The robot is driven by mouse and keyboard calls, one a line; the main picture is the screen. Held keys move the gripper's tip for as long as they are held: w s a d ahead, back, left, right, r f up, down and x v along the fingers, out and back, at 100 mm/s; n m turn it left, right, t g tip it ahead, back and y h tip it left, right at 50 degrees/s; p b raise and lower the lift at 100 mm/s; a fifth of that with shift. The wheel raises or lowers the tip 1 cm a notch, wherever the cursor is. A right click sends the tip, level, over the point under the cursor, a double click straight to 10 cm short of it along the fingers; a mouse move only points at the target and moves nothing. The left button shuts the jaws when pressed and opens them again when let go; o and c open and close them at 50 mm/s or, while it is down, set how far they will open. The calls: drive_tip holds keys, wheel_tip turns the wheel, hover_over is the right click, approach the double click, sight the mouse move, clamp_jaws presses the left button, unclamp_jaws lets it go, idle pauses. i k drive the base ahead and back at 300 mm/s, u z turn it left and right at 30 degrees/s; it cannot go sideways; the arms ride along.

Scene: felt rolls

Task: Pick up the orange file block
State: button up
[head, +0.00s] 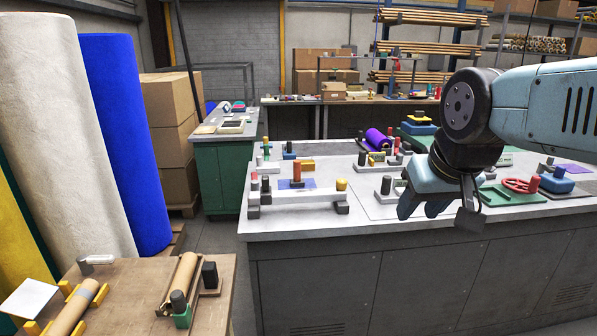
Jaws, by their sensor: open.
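A small orange-yellow block (307,164) lies on the grey workbench (290,222), toward its far left part. It looks like the orange file block, but it is too small to be certain. My gripper (423,209) hangs over the bench's front edge, well to the right of the block and nearer to me. It points down and to the left, is open and appears empty. The block is clear of my gripper.
An orange-red cylinder (297,172) stands near the block, behind a pale bar fixture (300,197) with a yellow knob (341,184). A purple roll (376,139) and a red handwheel (519,185) are farther right. A wooden table (130,281) stands front left.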

sight(297, 182)
drive_tip(key=i, duration=1.3)
drive_tip(key=u, duration=0.05)
